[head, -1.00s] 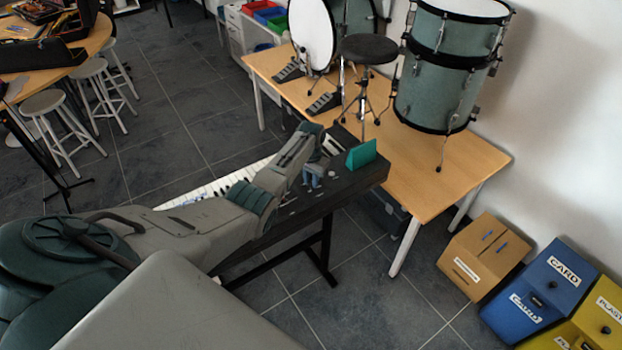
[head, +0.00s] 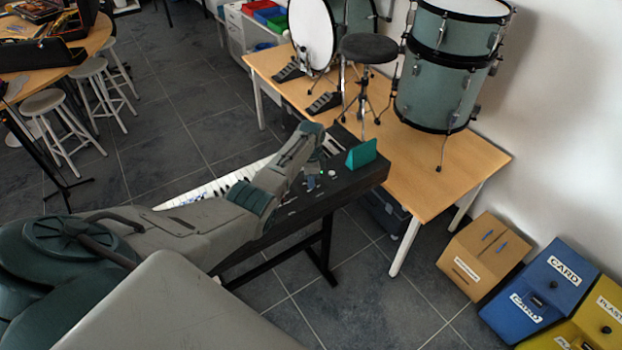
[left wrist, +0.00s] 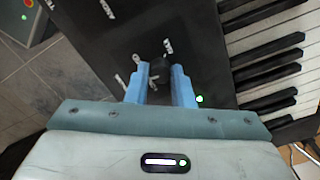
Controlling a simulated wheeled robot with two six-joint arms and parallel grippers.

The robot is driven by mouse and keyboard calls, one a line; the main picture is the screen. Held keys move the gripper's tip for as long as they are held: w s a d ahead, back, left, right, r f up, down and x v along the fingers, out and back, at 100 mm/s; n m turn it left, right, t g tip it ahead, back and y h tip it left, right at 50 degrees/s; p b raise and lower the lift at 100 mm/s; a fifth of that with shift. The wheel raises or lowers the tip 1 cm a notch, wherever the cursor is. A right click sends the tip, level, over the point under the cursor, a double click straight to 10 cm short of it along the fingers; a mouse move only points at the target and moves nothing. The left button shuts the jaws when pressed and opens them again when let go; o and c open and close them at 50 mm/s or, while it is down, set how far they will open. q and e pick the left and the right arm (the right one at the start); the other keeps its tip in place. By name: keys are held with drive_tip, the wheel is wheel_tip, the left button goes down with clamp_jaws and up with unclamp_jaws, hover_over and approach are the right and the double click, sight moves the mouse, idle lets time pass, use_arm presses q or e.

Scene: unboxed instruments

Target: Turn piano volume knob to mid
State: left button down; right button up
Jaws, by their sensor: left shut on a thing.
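The piano (head: 352,181) is a black keyboard on a dark stand, with its control panel at the right end. In the left wrist view the black panel (left wrist: 105,45) carries small white labels, too small to read surely. A dark round knob (left wrist: 160,68) stands between the two blue fingers of my left gripper (left wrist: 158,88), which is shut on it. A light mark shows near the knob's lower edge. In the head view my left gripper (head: 312,182) is down at the panel, and the knob is hidden there. My right gripper is not in view.
White and black keys (left wrist: 275,65) are to the right in the wrist view. A wooden table (head: 450,160) with drums stands behind.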

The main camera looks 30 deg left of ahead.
use_arm(q)
drive_tip(key=m, duration=0.4)
drive_tip(key=shift+r+m, duration=0.1)
drive_tip(key=shift+m, duration=1.4)
drive_tip(key=c, duration=1.3)
unclamp_jaws()
drive_tip(key=shift+o, duration=0.2)
wheel_tip(320, 180, up, 11)
drive_tip(key=b, duration=0.3)
drive_tip(key=shift+f, duration=0.25)
